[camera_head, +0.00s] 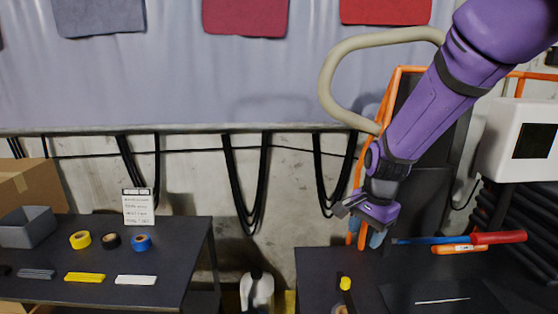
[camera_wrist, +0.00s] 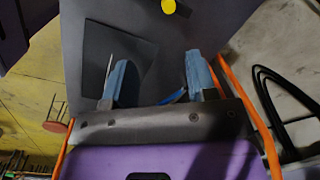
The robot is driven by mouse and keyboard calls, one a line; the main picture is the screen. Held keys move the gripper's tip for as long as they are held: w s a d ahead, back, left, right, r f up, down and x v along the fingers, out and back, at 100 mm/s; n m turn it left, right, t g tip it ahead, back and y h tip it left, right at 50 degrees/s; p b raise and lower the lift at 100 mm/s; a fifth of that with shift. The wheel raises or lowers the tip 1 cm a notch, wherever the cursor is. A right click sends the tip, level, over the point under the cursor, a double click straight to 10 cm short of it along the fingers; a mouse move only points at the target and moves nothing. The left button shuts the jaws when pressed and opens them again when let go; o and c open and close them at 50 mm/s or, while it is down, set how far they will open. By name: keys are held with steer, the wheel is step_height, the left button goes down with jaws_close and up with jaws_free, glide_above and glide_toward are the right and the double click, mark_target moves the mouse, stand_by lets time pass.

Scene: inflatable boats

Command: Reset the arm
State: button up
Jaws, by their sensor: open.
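My purple arm (camera_head: 430,120) comes in from the upper right of the head view and reaches down over the right table. My gripper (camera_head: 372,238) is at its lower end, above the back part of that table, its fingers partly hidden by the wrist. In the wrist view, its two blue fingers stand apart with nothing held between them (camera_wrist: 160,82). The dark right table (camera_head: 315,270) lies beneath. A dark mat (camera_wrist: 135,42) with a thin rod (camera_wrist: 109,66) on it shows beyond the fingers.
A yellow-topped item (camera_head: 345,283), a blue tool (camera_head: 418,240) and a red-and-orange tool (camera_head: 495,238) lie on the right table. An orange frame (camera_head: 385,100) stands behind the arm. The left table (camera_head: 180,240) holds tape rolls, a grey bin (camera_head: 27,228) and a sign (camera_head: 138,207).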

steer(key=s+d+r+n+t, duration=0.2)
steer(key=s+d+r+n, duration=0.2)
steer(key=s+r, duration=0.5)
steer(key=s+d+r+n+t, duration=0.2)
steer(key=s+d+r+n, duration=0.3)
steer(key=s+r, duration=0.4)
steer(key=s+n, duration=0.1)
steer(key=s, duration=0.3)
steer(key=shift+s+d+r+n+t+h, duration=0.2)
steer(key=shift+s+r+n+t+h, duration=0.1)
steer(key=shift+r+h, duration=0.1)
